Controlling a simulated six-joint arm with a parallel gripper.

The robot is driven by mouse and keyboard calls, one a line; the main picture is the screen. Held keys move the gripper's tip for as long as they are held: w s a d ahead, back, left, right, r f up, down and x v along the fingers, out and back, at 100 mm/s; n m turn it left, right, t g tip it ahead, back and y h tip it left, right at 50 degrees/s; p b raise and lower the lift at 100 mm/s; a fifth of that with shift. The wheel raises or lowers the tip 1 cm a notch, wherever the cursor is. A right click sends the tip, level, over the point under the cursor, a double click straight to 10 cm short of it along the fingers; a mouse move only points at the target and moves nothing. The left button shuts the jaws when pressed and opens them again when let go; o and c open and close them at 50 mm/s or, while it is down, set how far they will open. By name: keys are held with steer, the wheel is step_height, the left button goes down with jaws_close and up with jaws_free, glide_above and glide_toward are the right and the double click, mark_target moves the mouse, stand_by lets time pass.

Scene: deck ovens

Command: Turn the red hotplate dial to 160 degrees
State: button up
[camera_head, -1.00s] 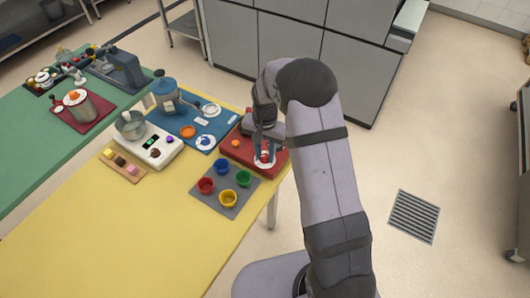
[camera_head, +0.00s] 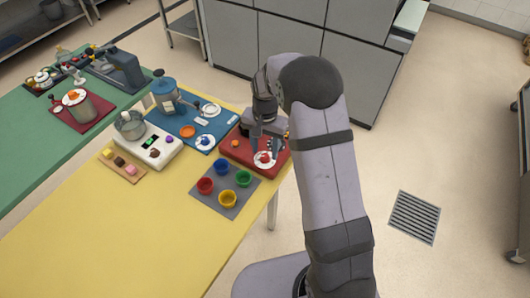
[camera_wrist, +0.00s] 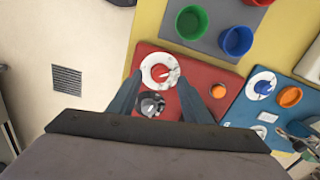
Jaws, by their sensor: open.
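The red hotplate (camera_head: 279,149) sits at the far right end of the yellow table, and also shows in the wrist view (camera_wrist: 205,71). Its dial is a red knob (camera_wrist: 159,72) with a white pointer on a white disc; the dial also shows in the head view (camera_head: 264,158). In the wrist view the pointer lies toward the right; the scale is too small to read. My gripper (camera_wrist: 160,78) is open, its fingers on either side of the dial in the wrist view. In the head view my gripper (camera_head: 266,145) is just above the dial, apparently clear of it.
A dark round part (camera_wrist: 151,104) and an orange knob (camera_wrist: 218,91) are also on the hotplate. A grey mat (camera_head: 212,207) with several coloured cups lies in front. A blue board (camera_head: 199,137) with another dial stands to the left. Floor is open to the right.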

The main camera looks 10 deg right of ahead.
mark_target(264, 154)
steer(key=shift+r+b, duration=0.6)
steer(key=shift+r, duration=2.05)
steer(key=shift+w+n, duration=0.5)
steer(key=shift+n, duration=0.7)
steer(key=s+f+n, duration=0.1)
steer(key=s, duration=0.1)
steer(key=s+f+n, duration=0.1)
steer(key=s+f, duration=0.1)
steer(key=s, duration=0.1)
steer(key=s+f+n+g, duration=0.1)
steer(key=s+f, duration=0.1)
steer(key=shift+s+f, duration=0.15)
steer(key=shift+s, duration=0.1)
steer(key=s+r+n, duration=0.2)
steer(key=s+r, duration=0.1)
steer(key=s, duration=1.6)
steer(key=r, duration=0.1)
steer(key=w+r, duration=0.1)
steer(key=d+r+t, duration=0.1)
steer(key=shift+w+r, duration=0.15)
steer(key=shift+w, duration=0.05)
